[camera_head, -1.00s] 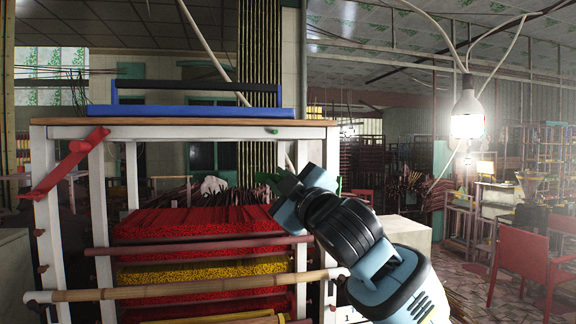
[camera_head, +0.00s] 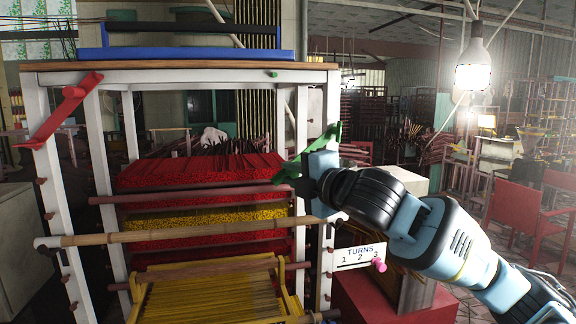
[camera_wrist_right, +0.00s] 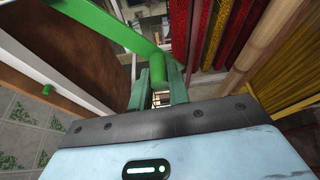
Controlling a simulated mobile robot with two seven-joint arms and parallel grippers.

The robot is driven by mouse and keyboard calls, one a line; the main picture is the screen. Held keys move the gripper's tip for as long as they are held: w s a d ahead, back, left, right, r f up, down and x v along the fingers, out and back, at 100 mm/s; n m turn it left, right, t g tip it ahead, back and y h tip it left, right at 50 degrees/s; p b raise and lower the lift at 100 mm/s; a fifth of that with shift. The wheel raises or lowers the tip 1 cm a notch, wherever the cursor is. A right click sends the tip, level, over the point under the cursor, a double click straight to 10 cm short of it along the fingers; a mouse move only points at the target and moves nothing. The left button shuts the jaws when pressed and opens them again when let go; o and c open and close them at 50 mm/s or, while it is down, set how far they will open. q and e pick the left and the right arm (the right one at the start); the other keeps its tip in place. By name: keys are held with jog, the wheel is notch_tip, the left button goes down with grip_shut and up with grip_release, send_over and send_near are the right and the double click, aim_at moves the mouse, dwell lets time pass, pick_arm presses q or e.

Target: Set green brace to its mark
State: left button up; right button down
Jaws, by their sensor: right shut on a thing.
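The green brace (camera_head: 327,137) shows in the head view beside the rack's right front post, partly hidden by my right gripper (camera_head: 298,172). In the right wrist view the green brace (camera_wrist_right: 105,22) is a long bar running to the upper left, with a round green knob at its near end. My right gripper (camera_wrist_right: 158,88) is shut on that knob. A small green peg (camera_head: 274,74) is on the rack's top rail near its right end. My left gripper is out of view.
A red brace (camera_head: 66,112) slants across the rack's upper left corner. Red and yellow incense bundles (camera_head: 195,172) fill the rack behind a bamboo rod (camera_head: 190,232). A TURNS sign (camera_head: 359,256) and pink knob (camera_head: 379,265) sit below my right arm. A blue tray (camera_head: 190,54) lies on top.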

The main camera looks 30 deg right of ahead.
jog(key=shift+d+f+n, duration=0.3)
jog(key=shift+f, duration=0.1)
jog(key=c, duration=1.3)
grip_release()
jog(key=shift+s, duration=0.1)
jog(key=shift+s+d+r, duration=0.1)
jog(key=shift+s+d, duration=0.1)
jog(key=shift+s, duration=1.1)
jog(key=shift+s+d+r, duration=0.1)
jog(key=shift+s+d, duration=0.1)
jog(key=shift+s, duration=1.05)
jog(key=shift+s+d+r, duration=0.1)
jog(key=shift+s+d, duration=0.1)
jog(key=shift+s, duration=1.1)
